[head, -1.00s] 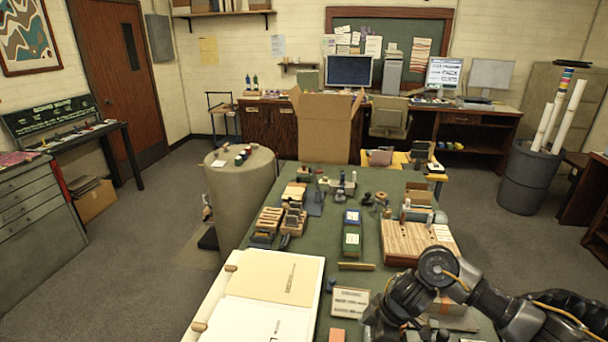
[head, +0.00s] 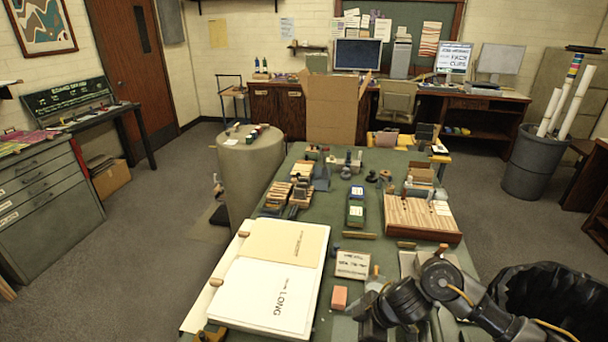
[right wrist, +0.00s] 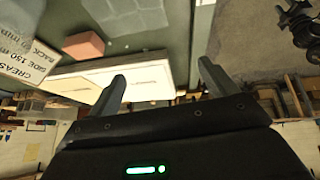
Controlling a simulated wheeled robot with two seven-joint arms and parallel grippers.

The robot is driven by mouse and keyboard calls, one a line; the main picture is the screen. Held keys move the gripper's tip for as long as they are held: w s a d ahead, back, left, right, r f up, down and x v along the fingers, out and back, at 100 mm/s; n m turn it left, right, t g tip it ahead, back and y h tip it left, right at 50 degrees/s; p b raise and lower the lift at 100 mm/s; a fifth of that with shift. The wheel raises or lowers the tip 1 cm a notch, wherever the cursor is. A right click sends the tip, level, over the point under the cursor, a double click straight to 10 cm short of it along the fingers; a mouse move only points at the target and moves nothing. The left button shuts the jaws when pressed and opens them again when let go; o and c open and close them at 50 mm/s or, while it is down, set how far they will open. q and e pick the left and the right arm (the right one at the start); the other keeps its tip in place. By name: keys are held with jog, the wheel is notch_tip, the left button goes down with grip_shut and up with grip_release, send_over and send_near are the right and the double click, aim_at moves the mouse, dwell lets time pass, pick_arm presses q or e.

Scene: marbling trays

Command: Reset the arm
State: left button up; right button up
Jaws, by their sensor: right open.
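My right arm (head: 440,282) comes in from the lower right in the head view, over the near right corner of the green table (head: 340,215). Its gripper jaws are hidden behind the arm there. In the right wrist view my right gripper (right wrist: 162,82) is open, with nothing between its two fingers. Beyond the fingers are a pinkish block (right wrist: 84,45) and a white tray edge (right wrist: 150,82). My left arm and gripper do not show in either view.
A white tray with paper sheets (head: 268,290) lies at the table's near left. A pink block (head: 339,297), a small sign (head: 353,264) and a striped wooden board (head: 420,217) are close to the arm. A grey bin (head: 533,170) stands at the right.

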jog(key=s+a+m+t+y, duration=0.2)
jog(key=s+a+m+t, duration=0.15)
jog(key=a, duration=0.25)
jog(key=s+d+f+m+g+h, duration=0.15)
jog(key=s+d+m+h, duration=0.3)
jog(key=s+d, duration=0.55)
jog(key=s+d+f+m+g+h, duration=0.1)
jog(key=s+d+f+m+h, duration=0.15)
jog(key=s+d+m, duration=0.6)
jog(key=s+f+n+g+b, duration=0.1)
jog(key=s+f, duration=0.2)
jog(key=f, duration=1.1)
jog(key=s+f+n+b, duration=0.1)
jog(key=s+f+n, duration=0.15)
jog(key=f, duration=1.15)
jog(key=s+d+f+g+b, duration=0.1)
jog(key=s+d+f+b, duration=0.1)
jog(key=s+f, duration=1.4)
jog(key=shift+s+d+f+m+h, duration=0.3)
jog(key=shift+s+d+f+h, duration=0.1)
jog(key=shift+d+f, duration=0.25)
